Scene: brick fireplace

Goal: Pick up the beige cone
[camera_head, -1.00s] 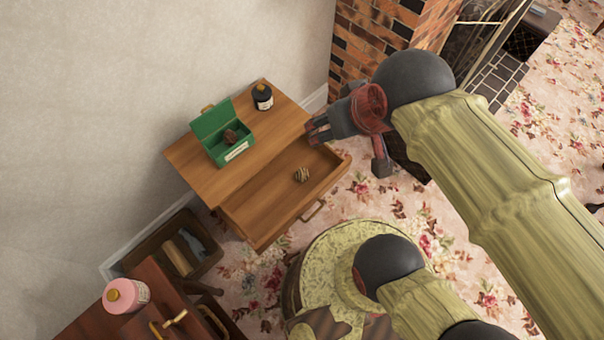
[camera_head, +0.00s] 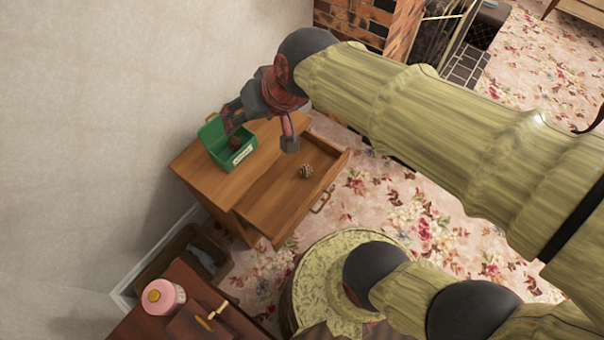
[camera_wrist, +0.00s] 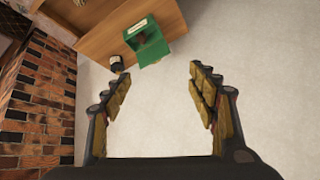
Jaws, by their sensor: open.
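The beige cone (camera_head: 306,171), a small striped pine cone, lies in the open drawer (camera_head: 262,205) of a wooden cabinet. My gripper (camera_head: 262,130) is open and empty above the cabinet top, up and left of the cone in the head view and apart from it. The wrist view shows its two spread fingers (camera_wrist: 160,72) with nothing between them. The cone is not visible in the wrist view. A darker brown cone (camera_head: 235,144) sits in an open green box (camera_head: 243,158) on the cabinet top; the box also shows in the wrist view (camera_wrist: 152,47).
A dark bottle (camera_wrist: 116,63) stands near the green box; my gripper hides it in the head view. A brick fireplace (camera_head: 352,16) is at the back. A darker wooden piece with a pink jar (camera_head: 163,297) is at the lower left. Floral carpet lies right of the drawer.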

